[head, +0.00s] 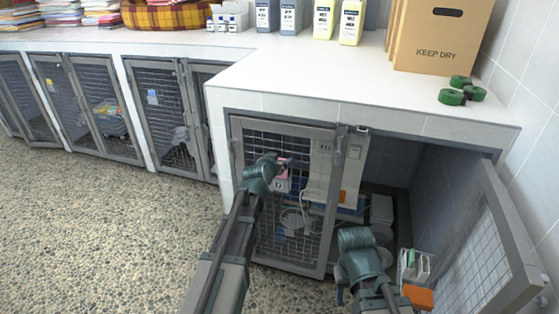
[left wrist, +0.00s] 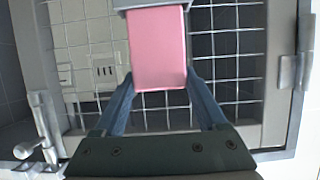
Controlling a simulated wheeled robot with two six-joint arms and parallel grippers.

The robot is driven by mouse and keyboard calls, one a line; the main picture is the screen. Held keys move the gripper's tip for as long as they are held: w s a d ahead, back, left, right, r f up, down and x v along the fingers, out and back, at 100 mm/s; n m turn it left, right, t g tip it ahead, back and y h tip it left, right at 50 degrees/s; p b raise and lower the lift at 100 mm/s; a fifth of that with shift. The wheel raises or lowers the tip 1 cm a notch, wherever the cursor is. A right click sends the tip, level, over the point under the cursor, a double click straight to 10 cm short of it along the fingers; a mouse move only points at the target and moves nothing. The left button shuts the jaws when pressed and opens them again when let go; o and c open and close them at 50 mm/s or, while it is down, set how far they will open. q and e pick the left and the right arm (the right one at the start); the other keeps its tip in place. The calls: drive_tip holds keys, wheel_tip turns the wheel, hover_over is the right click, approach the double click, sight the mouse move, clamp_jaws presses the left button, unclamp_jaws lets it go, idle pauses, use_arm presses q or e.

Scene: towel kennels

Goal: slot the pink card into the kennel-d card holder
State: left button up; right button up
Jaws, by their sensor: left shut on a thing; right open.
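The pink card (left wrist: 158,48) is held by its near end between the fingertips of my left gripper (left wrist: 161,80). Its far end meets a grey edge (left wrist: 122,5) at the top of the left wrist view, which looks like the holder; how deep it sits is unclear. In the head view my left gripper (head: 284,163) is at the left mesh door, just above the holder with the white D label (head: 279,187). The card is mostly hidden there. My right gripper (head: 357,240) is low before the open kennel, open and apart from the card; its fingers are hard to make out.
The left mesh door (head: 322,225) is closed; the right door (head: 487,250) swings out toward me. A caddy with an orange item (head: 418,297) stands low by the right arm.

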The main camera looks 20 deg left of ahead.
sight(280, 178)
use_arm(q)
drive_tip(key=shift+f+b, duration=1.85)
drive_tip(key=shift+f, duration=0.1)
drive_tip(key=o, duration=1.3)
drive_tip(key=shift+c, duration=0.2)
drive_tip(key=p+v, duration=0.5)
drive_tip(key=v, duration=0.8)
drive_tip(key=shift+s+r, duration=0.2)
drive_tip(key=shift+s, duration=0.15)
